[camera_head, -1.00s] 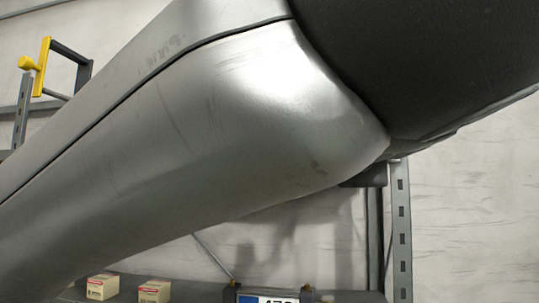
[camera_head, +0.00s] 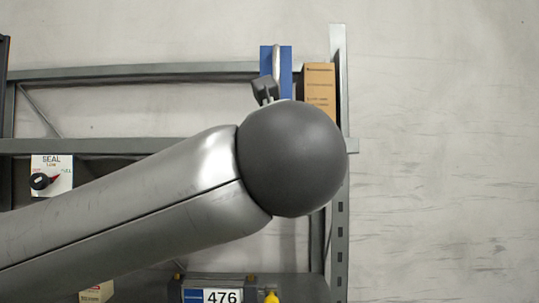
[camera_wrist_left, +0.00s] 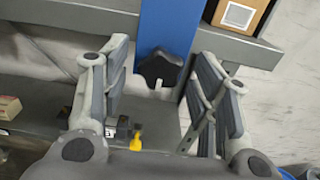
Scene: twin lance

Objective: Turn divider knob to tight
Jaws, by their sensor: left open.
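A blue upright panel (camera_head: 290,62) stands at the rack's upper shelf in the head view, partly hidden by my arm. It also shows in the left wrist view (camera_wrist_left: 168,22), with a dark lobed knob (camera_wrist_left: 160,68) at its lower end. My left gripper (camera_wrist_left: 162,62) is open, with one finger on each side of the knob. I cannot tell whether the fingers touch it. No tight marking is readable on this knob. In the head view, my arm's dark round joint hides most of the gripper. My right gripper is not in view.
A cardboard box (camera_head: 320,86) stands right of the panel. A white SEAL plate (camera_head: 65,175) with a black knob (camera_head: 40,182) hangs at left. Below are a 476 label (camera_head: 222,296), a yellow item (camera_head: 271,297) and a small box (camera_head: 97,292). The right wall is bare.

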